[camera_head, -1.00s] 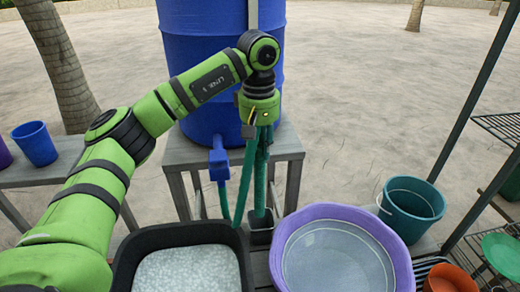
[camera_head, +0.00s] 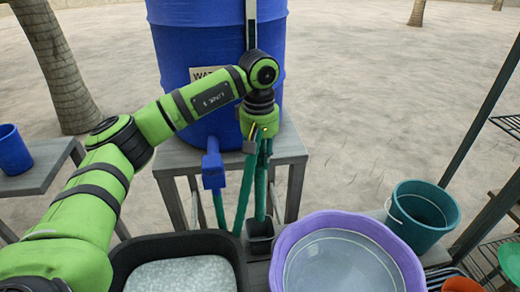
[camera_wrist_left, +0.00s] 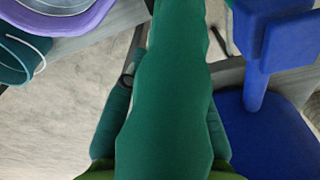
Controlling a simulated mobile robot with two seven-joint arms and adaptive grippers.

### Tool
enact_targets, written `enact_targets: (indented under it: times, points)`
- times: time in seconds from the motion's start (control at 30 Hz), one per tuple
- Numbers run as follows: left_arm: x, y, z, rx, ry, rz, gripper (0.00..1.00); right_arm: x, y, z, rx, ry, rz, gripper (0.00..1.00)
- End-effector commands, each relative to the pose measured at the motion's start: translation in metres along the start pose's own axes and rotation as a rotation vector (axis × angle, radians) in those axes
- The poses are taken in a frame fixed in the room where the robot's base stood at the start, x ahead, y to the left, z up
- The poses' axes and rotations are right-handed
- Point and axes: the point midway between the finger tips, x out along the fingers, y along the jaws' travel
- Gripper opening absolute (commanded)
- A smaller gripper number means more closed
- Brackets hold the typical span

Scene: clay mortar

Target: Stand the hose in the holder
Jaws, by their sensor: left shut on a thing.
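The green hose (camera_head: 245,185) hangs from my left gripper (camera_head: 260,145), which points down in front of the blue barrel. The gripper is shut on the hose. One stretch of hose slants down to the left, and another hangs nearly straight down to the dark square holder (camera_head: 260,244). The lower end appears over or at the holder's mouth, but I cannot tell whether it is inside. In the left wrist view the hose (camera_wrist_left: 165,90) fills the middle and hides the holder. My right gripper is not in view.
The blue barrel (camera_head: 190,40) with its blue tap (camera_head: 213,170) stands on a grey bench (camera_head: 290,145). A black tub (camera_head: 125,255) and a purple basin (camera_head: 290,240) flank the holder in front. A teal bucket (camera_head: 425,225) is at right, a blue cup (camera_head: 12,152) at far left.

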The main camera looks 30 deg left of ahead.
Motion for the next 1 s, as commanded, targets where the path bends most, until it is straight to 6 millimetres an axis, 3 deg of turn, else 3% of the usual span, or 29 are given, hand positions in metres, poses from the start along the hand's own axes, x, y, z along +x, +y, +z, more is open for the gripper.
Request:
enact_targets:
  times: [0.27, 1.0]
  points:
    - [0.020, -0.001, 0.000, 0.000, 0.000, -0.001, 0.01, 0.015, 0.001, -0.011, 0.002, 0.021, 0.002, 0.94]
    - [0.109, -0.002, 0.001, 0.001, 0.000, 0.000, 0.01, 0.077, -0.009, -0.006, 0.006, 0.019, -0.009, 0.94]
